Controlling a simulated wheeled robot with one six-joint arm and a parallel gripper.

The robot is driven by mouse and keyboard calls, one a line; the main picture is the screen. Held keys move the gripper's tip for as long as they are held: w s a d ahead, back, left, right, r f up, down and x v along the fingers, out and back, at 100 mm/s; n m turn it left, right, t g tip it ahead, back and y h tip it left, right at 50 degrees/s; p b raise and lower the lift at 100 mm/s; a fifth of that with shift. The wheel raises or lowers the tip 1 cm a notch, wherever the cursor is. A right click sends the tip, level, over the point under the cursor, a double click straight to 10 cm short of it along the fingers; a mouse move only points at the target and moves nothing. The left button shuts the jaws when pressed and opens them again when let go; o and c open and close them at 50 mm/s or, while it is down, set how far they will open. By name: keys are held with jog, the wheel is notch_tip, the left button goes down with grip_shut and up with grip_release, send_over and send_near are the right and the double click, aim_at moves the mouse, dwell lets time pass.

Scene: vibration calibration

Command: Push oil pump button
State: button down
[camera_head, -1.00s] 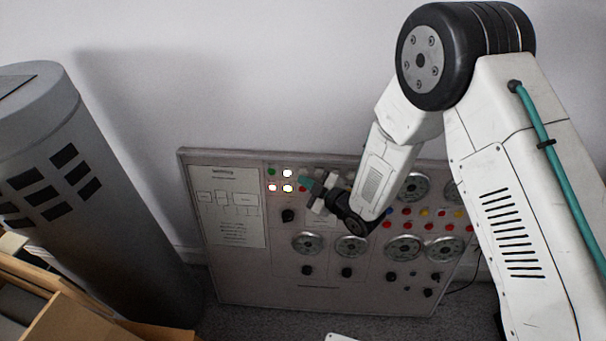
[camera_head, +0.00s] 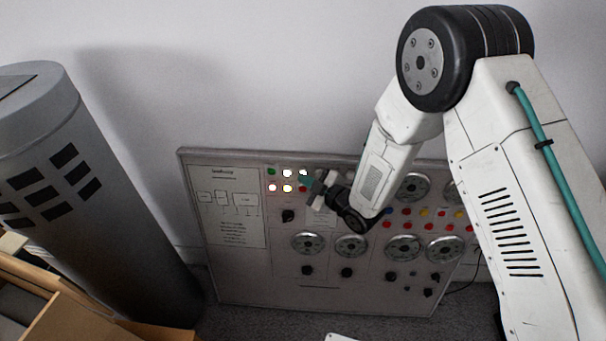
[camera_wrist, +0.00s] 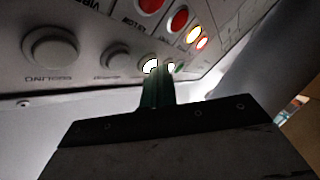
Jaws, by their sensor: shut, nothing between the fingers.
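The grey control panel (camera_head: 230,270) leans against the wall with rows of buttons at its upper part. My gripper (camera_head: 306,180) is shut and empty at the upper left button group. In the wrist view its green fingers (camera_wrist: 158,84) point at the panel face, tips at a lit white button (camera_wrist: 150,65), which also shows in the head view (camera_head: 303,173). Contact cannot be told. Beside it are another lit button (camera_head: 287,173) and a green button (camera_head: 271,172). The oil pump label cannot be read.
Lit buttons (camera_head: 272,188) and red buttons (camera_wrist: 178,18) form the neighbouring row. Grey buttons (camera_wrist: 50,47) lie to the other side. Round gauges (camera_head: 308,243) and black knobs sit lower. A grey cylinder (camera_head: 110,200) and wooden boxes (camera_head: 60,310) stand left.

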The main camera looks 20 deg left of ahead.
jog(key=shift+s, duration=0.1)
dwell(0.5)
jog(key=shift+s+d+r, duration=0.1)
jog(key=shift+s+d, duration=0.05)
jog(key=shift+s, duration=0.4)
jog(key=s, duration=0.3)
jog(key=s+d+r, duration=0.1)
jog(key=shift+s+d, duration=0.1)
jog(key=shift+s, duration=0.3)
dwell(0.5)
